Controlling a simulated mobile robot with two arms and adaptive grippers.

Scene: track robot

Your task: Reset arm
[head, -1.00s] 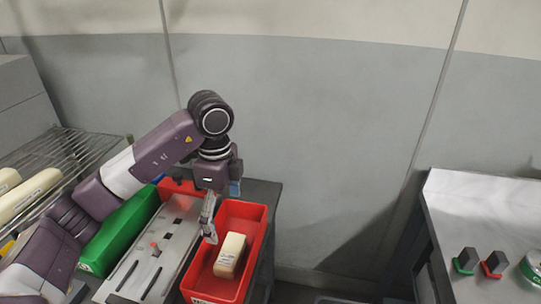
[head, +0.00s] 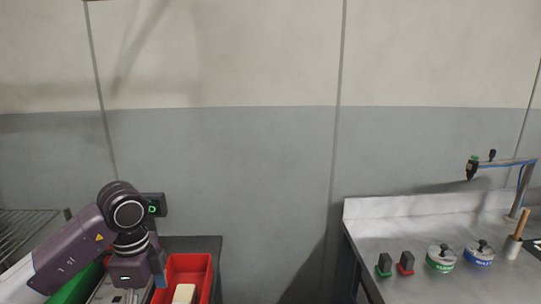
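My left arm comes in from the lower left of the head view, with its purple wrist (head: 130,270) at the left side of the red bin (head: 207,272). The fingers of my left gripper run down to the bottom edge of the picture, and their opening cannot be made out. A cream block (head: 184,294) lies in the red bin, its lower part cut off by the frame. My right gripper is not in view.
A green bin (head: 78,286) and a wire rack (head: 25,232) are at the left. On the right, a metal bench (head: 430,215) holds two small black blocks with green and red bases, two round tins (head: 441,257) and a jointed stand (head: 500,163). A gap lies between the two work surfaces.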

